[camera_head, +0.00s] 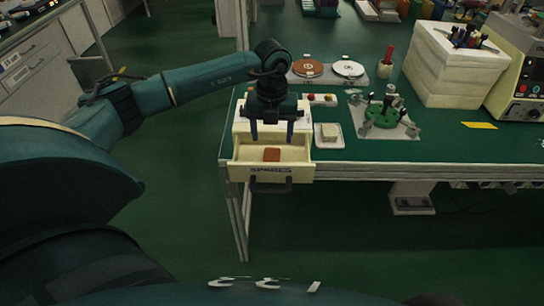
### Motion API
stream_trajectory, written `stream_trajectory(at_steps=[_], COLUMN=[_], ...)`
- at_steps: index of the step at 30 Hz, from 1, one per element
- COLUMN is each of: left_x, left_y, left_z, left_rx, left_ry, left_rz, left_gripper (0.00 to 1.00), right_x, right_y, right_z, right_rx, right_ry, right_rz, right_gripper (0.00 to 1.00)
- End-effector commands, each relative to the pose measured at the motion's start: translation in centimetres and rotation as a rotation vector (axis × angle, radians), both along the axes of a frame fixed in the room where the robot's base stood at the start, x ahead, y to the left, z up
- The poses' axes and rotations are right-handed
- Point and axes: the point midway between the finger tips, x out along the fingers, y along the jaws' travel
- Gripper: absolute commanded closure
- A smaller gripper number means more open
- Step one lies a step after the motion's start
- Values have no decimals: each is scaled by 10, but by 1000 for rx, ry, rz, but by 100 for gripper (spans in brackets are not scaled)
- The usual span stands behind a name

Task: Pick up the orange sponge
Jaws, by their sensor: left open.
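The orange sponge (271,154) is a small orange-brown block lying in an open cream drawer (242,171) with the word SPARES and a dark handle on its front. My left gripper (272,132) points down over the drawer, with its two dark fingers apart and nothing between them. In the picture the fingertips are just above the sponge, one to each side; the exact height gap is hard to tell. My right gripper is not in view.
A machine (525,85) stands at right. The floor left of the bench is clear.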

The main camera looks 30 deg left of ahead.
Motion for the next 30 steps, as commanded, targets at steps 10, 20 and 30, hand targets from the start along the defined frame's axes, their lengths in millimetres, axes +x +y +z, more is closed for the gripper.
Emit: stream_trajectory(at_steps=[10, 20, 30], left_x=[-4, -5, -5], left_y=[-2, -2, -2], left_z=[-33, -67, -67], left_rx=[-1, -2, -2], left_ry=[3, -1, -1], left_rz=[-2, -1, -2], left_gripper=[35, 35, 48], right_x=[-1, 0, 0], right_y=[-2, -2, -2], right_z=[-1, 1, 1], right_rx=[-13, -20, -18], right_ry=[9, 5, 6], right_rz=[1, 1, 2], right_gripper=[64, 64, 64])
